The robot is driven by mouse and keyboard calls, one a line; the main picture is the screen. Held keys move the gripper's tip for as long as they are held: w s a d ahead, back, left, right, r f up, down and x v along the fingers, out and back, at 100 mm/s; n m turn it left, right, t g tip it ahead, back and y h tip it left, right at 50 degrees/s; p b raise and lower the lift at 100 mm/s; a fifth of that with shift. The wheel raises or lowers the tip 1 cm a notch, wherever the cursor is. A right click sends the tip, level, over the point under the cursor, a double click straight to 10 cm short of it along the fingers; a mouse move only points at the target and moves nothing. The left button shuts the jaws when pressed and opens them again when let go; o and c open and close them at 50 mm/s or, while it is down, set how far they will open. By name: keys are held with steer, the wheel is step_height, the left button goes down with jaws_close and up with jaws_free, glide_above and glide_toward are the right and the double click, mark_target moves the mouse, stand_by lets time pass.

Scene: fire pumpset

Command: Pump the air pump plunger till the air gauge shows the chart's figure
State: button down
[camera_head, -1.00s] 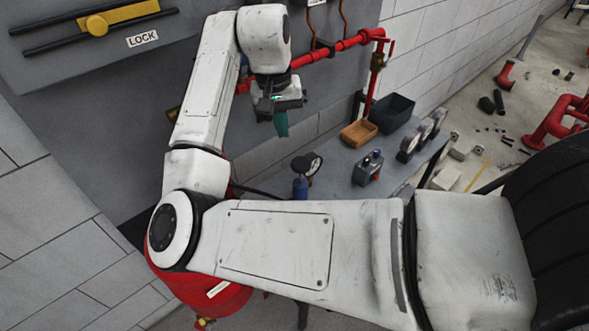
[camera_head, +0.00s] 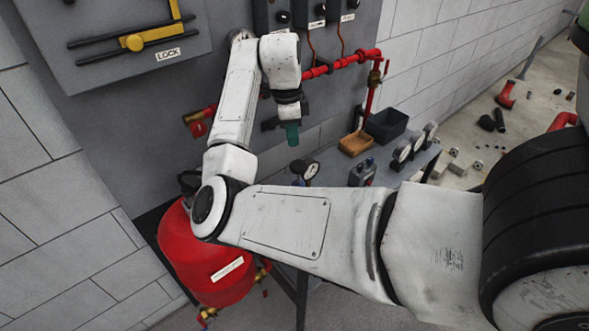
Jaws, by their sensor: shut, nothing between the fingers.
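A small round gauge (camera_head: 312,170) with a dark rim stands near the left end of the grey bench; its pointer and figures are too small to read. A bit of a blue body (camera_head: 298,182) shows just below left of it, mostly hidden behind my arm; I cannot tell whether it is the air pump. No plunger handle is clearly visible, and no chart can be made out. My gripper (camera_head: 292,138), with teal fingertips, points down above and a little left of the gauge, apart from it. It is shut and empty.
The bench also holds a grey box with knobs (camera_head: 362,173), several round gauges (camera_head: 401,154), an orange-brown tray (camera_head: 357,144) and a black bin (camera_head: 387,125). A red pipe (camera_head: 340,64) runs along the wall behind. A red tank (camera_head: 205,262) stands at lower left.

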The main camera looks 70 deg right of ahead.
mark_target(295, 165)
steer(key=shift+m, duration=0.3)
steer(key=shift+f, duration=0.1)
steer(key=f+b, duration=0.6)
steer(key=f, duration=0.1)
steer(key=shift+s, duration=0.4)
steer(key=shift+f+b, duration=1)
steer(key=shift+f, duration=1.25)
steer(key=shift+w+a+r+p, duration=0.15)
steer(key=shift+w, duration=0.35)
steer(key=shift+w+a+r+p, duration=0.1)
steer(key=shift+w+a+r, duration=0.1)
steer(key=shift+w, duration=0.25)
steer(key=shift+w+a+r+p, duration=0.1)
steer(key=shift+w+r+p, duration=0.05)
steer(key=shift+w, duration=0.35)
